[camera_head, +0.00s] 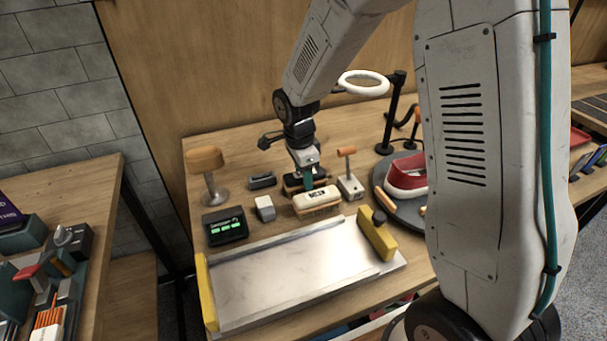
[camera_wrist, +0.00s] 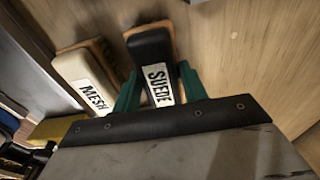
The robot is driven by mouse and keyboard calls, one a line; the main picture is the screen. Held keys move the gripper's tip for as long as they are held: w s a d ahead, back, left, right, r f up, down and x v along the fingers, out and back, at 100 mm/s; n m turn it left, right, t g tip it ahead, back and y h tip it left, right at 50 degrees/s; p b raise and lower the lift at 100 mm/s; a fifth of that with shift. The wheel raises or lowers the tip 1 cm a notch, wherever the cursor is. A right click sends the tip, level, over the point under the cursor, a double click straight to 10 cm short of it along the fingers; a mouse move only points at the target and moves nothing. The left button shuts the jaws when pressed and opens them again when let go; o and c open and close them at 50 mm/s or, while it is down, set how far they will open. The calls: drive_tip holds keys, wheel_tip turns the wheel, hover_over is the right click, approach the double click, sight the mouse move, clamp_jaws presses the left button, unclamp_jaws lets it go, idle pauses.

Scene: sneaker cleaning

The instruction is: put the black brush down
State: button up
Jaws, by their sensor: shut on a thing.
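The black brush (camera_wrist: 150,48), labelled SUEDE, has a tan wooden edge and lies between the green fingers of my gripper (camera_wrist: 159,85) in the wrist view. My gripper is shut on it. In the head view my gripper (camera_head: 306,181) points down low over the wooden table, behind the white brush. The black brush (camera_head: 291,186) is partly hidden there by the fingers. I cannot tell whether its bristles touch the table. The white brush (camera_head: 316,198), labelled MESH in the wrist view (camera_wrist: 83,78), stands close beside it.
A silver tray (camera_head: 290,272) with yellow ends lies in front. A small block (camera_head: 265,208), a display box (camera_head: 225,226) and an orange-topped stand (camera_head: 207,172) are to the left. An orange-handled tool (camera_head: 349,182) stands close on the right, before a red-and-white sneaker (camera_head: 406,177).

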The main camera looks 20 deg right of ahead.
drive_tip(key=shift+f, duration=0.1)
drive_tip(key=o, duration=1.1)
drive_tip(key=shift+o, duration=0.2)
wheel_tip(320, 180, up, 11)
drive_tip(key=s+d+r+n, duration=0.2)
drive_tip(key=s+r+n, duration=0.7)
drive_tip(key=s, duration=0.4)
drive_tip(key=s+d+r+n+t+y, duration=0.1)
drive_tip(key=s+n, duration=0.8)
drive_tip(key=s, duration=0.7)
drive_tip(key=shift+d, duration=0.15)
